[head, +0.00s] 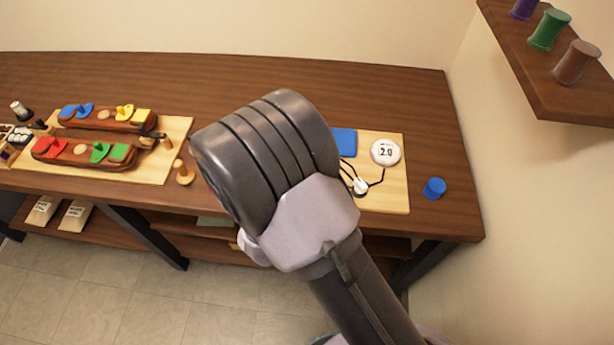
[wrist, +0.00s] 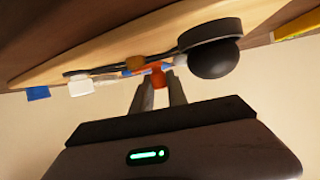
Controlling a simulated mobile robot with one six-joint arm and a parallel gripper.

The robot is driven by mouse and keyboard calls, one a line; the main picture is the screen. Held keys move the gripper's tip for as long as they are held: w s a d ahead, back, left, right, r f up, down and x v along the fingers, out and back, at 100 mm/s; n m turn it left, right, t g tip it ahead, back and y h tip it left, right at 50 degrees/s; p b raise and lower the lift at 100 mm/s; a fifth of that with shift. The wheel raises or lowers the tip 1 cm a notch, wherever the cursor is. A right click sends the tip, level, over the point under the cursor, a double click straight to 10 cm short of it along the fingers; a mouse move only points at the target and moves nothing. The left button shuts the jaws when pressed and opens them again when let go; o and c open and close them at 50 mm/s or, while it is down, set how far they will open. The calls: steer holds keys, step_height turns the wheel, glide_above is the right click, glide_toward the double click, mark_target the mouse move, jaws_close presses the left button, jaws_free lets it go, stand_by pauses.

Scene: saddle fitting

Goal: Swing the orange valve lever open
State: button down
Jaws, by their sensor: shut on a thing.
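In the wrist view my gripper (wrist: 158,88) has its two fingers on either side of a small orange-red piece (wrist: 158,77), which looks like the end of the orange valve lever. The fingers are shut on it. The rest of the lever is mostly hidden by the fingers and the board's edge, so its angle cannot be told. A black round knob (wrist: 214,58) is just right of the fingertips. In the head view my arm covers the gripper and the lever.
In the head view, a wooden board with a white round dial (head: 385,152) and a blue block (head: 344,142) lies right of my arm. A blue cylinder (head: 434,188) stands beside it. Left is a board (head: 177,135) with coloured pieces. A shelf (head: 540,80) with spools hangs upper right.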

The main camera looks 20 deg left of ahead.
stand_by(0.6)
steer(key=c, duration=1.3)
jaws_free()
steer(key=shift+w, duration=0.2)
steer(key=shift+s, duration=0.2)
steer(key=p+v, duration=0.1)
steer(key=v, duration=0.4)
steer(key=p+v, duration=0.1)
steer(key=v, duration=0.5)
steer(key=p+v, duration=0.2)
steer(key=v, duration=0.4)
steer(key=shift+a+r, duration=0.15)
steer(key=shift+a, duration=0.25)
